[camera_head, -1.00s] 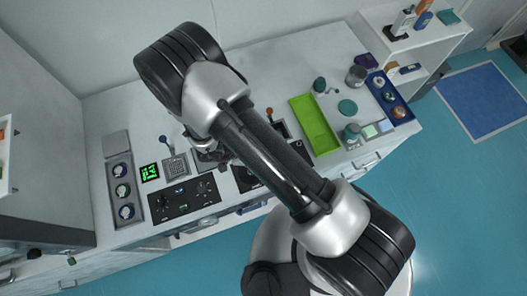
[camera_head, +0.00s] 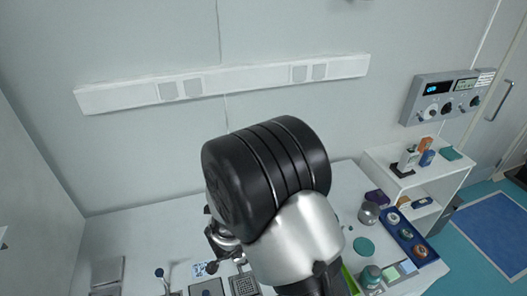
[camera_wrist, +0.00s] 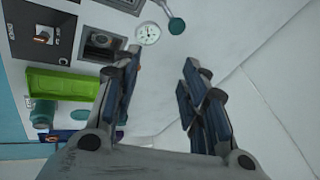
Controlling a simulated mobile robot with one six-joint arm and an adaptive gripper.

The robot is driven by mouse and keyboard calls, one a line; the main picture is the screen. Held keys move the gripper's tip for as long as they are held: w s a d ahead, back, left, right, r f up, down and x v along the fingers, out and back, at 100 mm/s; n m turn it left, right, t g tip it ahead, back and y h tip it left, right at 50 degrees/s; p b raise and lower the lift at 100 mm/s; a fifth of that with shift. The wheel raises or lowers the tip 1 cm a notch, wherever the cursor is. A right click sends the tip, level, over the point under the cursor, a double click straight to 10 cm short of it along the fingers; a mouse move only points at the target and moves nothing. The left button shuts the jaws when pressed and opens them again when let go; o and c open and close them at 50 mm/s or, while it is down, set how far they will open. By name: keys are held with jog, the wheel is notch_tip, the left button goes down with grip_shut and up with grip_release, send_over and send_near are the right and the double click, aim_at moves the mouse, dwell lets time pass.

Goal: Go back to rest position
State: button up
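My gripper (camera_wrist: 162,60) is open in the wrist view, with its two fingers apart and nothing between them. It is tilted over the white table (camera_wrist: 170,100). In the head view my gripper (camera_head: 222,242) shows only in part, low at the left of my arm, because my own large black and silver joint hides much of it. The gripper appears above the table's back part; its exact height I cannot tell.
A green tray (camera_wrist: 62,84), a round dial (camera_wrist: 147,33) and a dark control panel (camera_wrist: 42,35) show in the wrist view. In the head view, a blue tray (camera_head: 427,257) and a white shelf (camera_head: 440,170) stand at the right. A wall panel (camera_head: 447,97) hangs above.

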jog(key=s+d+r+n+y+b, duration=0.25)
jog(key=r+n+y+b, duration=0.35)
jog(key=r, duration=0.9)
jog(key=s+d+f+n+h+b, duration=0.2)
jog(key=s+d+n+h+b, duration=0.3)
jog(key=s+d, duration=1.3)
jog(key=s+b, duration=0.2)
jog(key=b, duration=0.2)
jog(key=shift+s+n+g, duration=0.3)
jog(key=shift+s, duration=0.1)
